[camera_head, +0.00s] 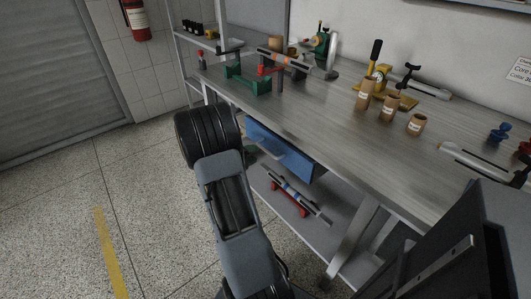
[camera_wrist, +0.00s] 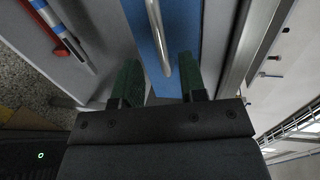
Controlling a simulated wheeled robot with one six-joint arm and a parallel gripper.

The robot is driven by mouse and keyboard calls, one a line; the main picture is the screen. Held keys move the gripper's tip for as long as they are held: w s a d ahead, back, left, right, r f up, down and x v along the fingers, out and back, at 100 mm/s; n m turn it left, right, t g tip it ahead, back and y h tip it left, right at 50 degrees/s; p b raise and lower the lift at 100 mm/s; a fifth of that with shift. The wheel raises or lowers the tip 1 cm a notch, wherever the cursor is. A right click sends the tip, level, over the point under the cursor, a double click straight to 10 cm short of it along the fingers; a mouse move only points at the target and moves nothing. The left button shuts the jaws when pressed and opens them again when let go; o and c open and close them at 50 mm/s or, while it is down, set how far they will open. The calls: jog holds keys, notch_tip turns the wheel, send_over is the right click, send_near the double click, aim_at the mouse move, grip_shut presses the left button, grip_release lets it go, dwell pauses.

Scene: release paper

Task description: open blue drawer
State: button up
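The blue drawer (camera_head: 290,156) is under the workbench top, and its front faces my arm. Its blue front also shows in the wrist view (camera_wrist: 188,18). A silver bar handle (camera_wrist: 157,35) runs along that front. My gripper (camera_wrist: 160,60) is open, with its two green fingers on either side of the handle's line. Gaps show between the handle and both fingers, so it is not gripped. I cannot tell how far the drawer is pulled out.
The workbench (camera_head: 330,125) holds several tools and brown cups (camera_head: 365,95). A lower shelf (camera_head: 325,232) carries a red stand (camera_head: 289,203) with a rod-like tool. The speckled floor (camera_head: 150,200) at left is clear. A fire extinguisher (camera_head: 137,20) hangs on the wall.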

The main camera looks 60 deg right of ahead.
aim_at(265, 148)
jog(key=b+x, duration=0.1)
jog(key=x, duration=0.5)
jog(key=shift+s+d, duration=0.15)
jog(key=shift+d, duration=0.2)
jog(key=shift+c, duration=0.3)
grip_shut()
